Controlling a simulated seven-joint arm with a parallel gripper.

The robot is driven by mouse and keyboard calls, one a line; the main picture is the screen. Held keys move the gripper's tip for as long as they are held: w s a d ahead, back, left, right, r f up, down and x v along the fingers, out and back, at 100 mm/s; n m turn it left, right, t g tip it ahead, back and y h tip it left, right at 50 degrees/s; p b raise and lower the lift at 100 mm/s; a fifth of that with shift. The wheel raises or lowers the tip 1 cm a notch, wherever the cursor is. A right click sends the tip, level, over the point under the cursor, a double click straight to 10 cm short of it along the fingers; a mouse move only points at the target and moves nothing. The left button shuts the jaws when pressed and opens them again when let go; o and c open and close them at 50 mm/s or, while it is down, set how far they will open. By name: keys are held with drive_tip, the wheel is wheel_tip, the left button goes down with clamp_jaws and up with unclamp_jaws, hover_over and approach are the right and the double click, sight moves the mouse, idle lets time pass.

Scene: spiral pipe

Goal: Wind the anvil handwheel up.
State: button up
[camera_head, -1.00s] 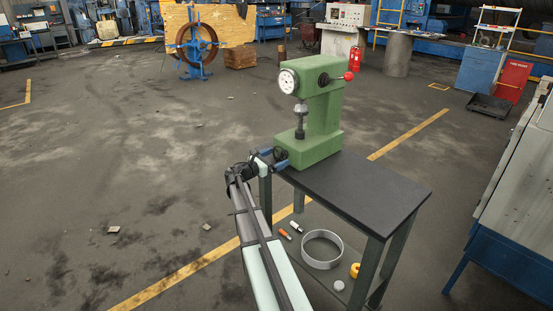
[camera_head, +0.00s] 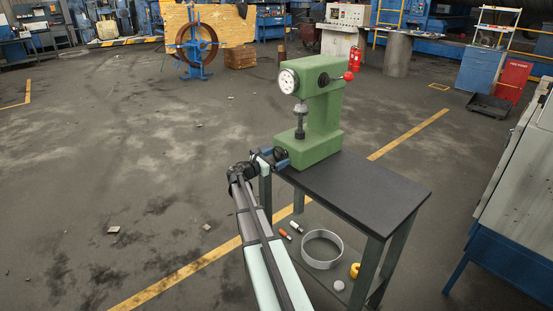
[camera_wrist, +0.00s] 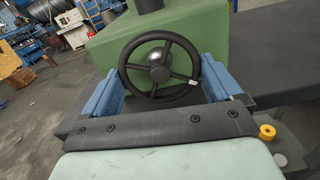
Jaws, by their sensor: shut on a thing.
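A green hardness-tester-like machine (camera_head: 322,108) stands upright on the dark table, with a round white dial and a red-knobbed lever. Its black anvil handwheel (camera_wrist: 136,50), with several spokes, a silver hub and a small white mark on the right of the rim, is at the base's near side. It also shows small in the head view (camera_head: 282,154). My gripper (camera_wrist: 161,82) has blue fingers on the left and right sides of the wheel and is shut on its rim. The exact finger contact is partly hidden. The anvil post (camera_head: 300,121) stands above the base, below the spindle.
The black tabletop (camera_head: 365,190) is clear to the right of the machine. The lower shelf holds a metal ring (camera_head: 322,249), a yellow roll (camera_head: 355,270) and small items. A grey-blue bench (camera_head: 525,210) stands at the right. Floor on the left is open.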

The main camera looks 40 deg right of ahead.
drive_tip(key=shift+m, duration=2.3)
drive_tip(key=o, duration=0.7)
drive_tip(key=a, duration=1.4)
drive_tip(key=shift+d, duration=0.1)
